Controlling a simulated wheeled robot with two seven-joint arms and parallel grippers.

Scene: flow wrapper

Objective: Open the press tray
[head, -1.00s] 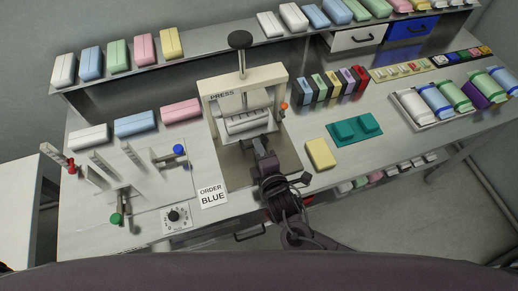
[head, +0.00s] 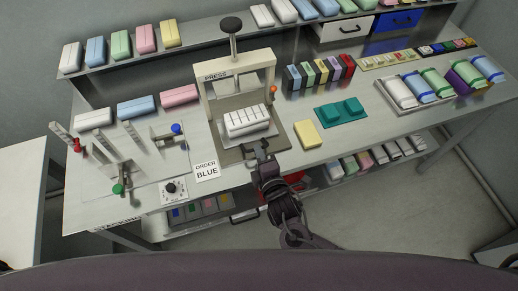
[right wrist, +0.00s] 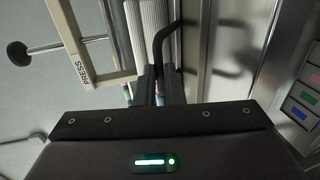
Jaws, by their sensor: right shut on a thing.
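The press (head: 212,92) is a cream frame with a black-knobbed plunger on top, standing near the middle of the bench. Its tray holds a white ribbed block (head: 246,121), which sits forward, toward my side of the frame. My right gripper (head: 257,152) is at the tray's front edge, shut on the black tray handle. In the right wrist view the bent black handle (right wrist: 162,42) runs down between the fingers, beside the white ribbed block (right wrist: 150,30). The fingertips are partly hidden there. My left gripper is not in view.
Right of the press lie a yellow block (head: 306,135) and a teal holder (head: 341,112). Left of it are an "ORDER BLUE" card (head: 206,171), a dial box (head: 173,190) and a fixture with upright posts.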

